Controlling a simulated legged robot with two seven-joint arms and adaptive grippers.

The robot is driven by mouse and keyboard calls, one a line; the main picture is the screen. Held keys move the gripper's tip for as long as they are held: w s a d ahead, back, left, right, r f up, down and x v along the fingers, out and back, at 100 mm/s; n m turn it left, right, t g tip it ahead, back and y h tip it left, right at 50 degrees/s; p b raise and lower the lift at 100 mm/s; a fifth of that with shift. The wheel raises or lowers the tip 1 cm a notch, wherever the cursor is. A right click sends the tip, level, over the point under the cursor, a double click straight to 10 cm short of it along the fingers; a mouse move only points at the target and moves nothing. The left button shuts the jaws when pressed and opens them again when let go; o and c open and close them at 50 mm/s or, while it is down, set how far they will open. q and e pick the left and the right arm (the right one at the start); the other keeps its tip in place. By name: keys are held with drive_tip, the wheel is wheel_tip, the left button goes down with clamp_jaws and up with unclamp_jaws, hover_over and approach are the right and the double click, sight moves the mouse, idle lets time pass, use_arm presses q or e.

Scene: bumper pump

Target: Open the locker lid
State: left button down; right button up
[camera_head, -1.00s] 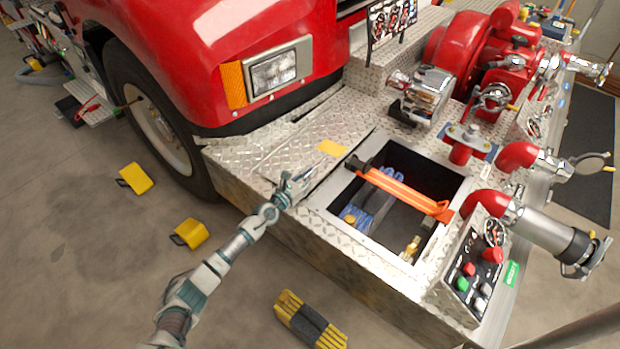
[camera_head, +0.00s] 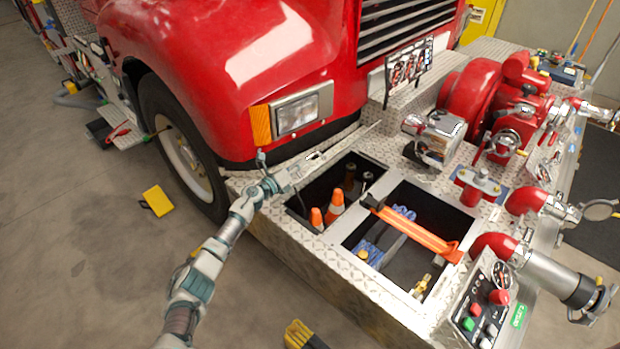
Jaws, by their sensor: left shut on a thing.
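The locker lid (camera_head: 343,140) is a diamond-plate panel, raised and seen nearly edge-on along the left side of its opening, towards the truck. The locker opening below (camera_head: 322,186) is uncovered, with orange cones (camera_head: 335,200) and dark items inside. My left gripper (camera_head: 284,178) is shut on the lid at its near end, by the bumper's left front corner. The exact grip on the lid is small and hard to make out. My right gripper is not in view.
Red pump fittings (camera_head: 487,100) and a control panel (camera_head: 482,306) stand further right. Yellow chocks (camera_head: 157,200) lie on the floor.

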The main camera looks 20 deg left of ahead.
use_arm(q)
drive_tip(key=w+a+r+n+b, duration=0.1)
drive_tip(key=w+a+n+b, duration=0.1)
drive_tip(key=a, duration=0.4)
drive_tip(key=shift+w+a+n, duration=0.15)
drive_tip(key=shift+n, duration=0.55)
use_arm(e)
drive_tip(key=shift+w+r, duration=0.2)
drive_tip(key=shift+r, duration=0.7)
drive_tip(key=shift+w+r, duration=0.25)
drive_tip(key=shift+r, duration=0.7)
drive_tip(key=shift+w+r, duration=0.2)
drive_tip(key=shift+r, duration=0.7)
use_arm(q)
drive_tip(key=shift+r, duration=0.1)
drive_tip(key=c, duration=1.2)
unclamp_jaws()
drive_tip(key=shift+w+a, duration=0.1)
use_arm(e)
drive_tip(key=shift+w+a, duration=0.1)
